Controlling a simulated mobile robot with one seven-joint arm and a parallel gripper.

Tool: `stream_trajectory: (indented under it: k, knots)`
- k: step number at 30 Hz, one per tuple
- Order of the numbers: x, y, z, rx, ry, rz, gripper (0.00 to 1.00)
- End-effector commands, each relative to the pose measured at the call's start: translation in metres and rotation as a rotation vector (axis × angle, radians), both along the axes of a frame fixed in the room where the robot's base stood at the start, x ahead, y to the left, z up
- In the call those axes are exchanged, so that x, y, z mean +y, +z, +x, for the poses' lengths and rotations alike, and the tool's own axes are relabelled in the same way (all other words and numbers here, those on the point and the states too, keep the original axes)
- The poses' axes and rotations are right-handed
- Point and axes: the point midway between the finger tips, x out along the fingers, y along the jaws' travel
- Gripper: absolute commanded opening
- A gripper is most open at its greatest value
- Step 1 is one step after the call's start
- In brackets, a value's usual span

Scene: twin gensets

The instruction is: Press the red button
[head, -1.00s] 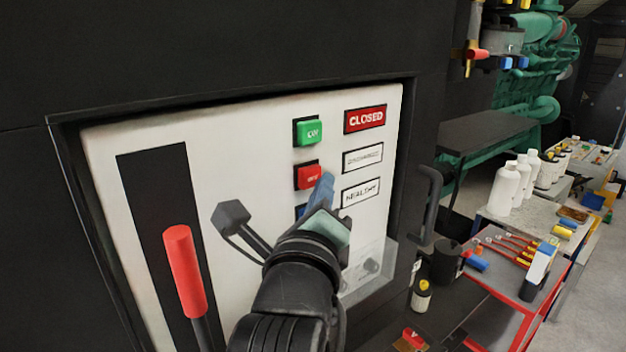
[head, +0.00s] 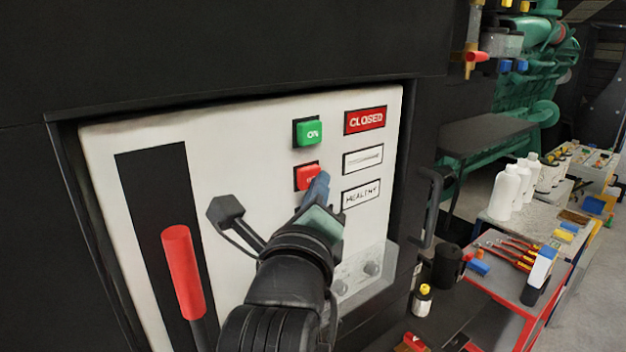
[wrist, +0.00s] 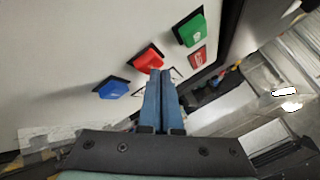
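The red button (head: 307,175) sits on the white panel (head: 250,130), directly below the green ON button (head: 309,132). My gripper (head: 320,188) is in front of the panel, its blue fingertips overlapping the red button's lower right in the head view. In the wrist view the two blue fingers (wrist: 161,78) are together, with nothing seen between them. Their tips lie just beside the lower right of the red button (wrist: 149,60); I cannot tell whether they touch it. A blue button (wrist: 112,89) shows in the wrist view and is hidden behind my gripper in the head view.
A red CLOSED label (head: 365,120) and a HEALTHY label (head: 360,196) are right of the buttons. A red-handled lever (head: 183,272) is at the panel's left. A clear cover (head: 368,275) is at lower right. A red cart (head: 510,285) with tools stands farther right.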

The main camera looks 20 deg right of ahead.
Motion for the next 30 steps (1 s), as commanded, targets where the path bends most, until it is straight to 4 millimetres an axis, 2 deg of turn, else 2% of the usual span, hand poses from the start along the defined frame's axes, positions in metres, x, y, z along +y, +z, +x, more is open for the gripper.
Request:
stream_trajectory:
  k: [20, 30]
  knots:
    - [0.003, 0.001, 0.004, -0.003, 0.002, -0.001, 0.0]
    - [-0.002, 0.001, -0.009, -0.004, 0.002, -0.001, 0.0]
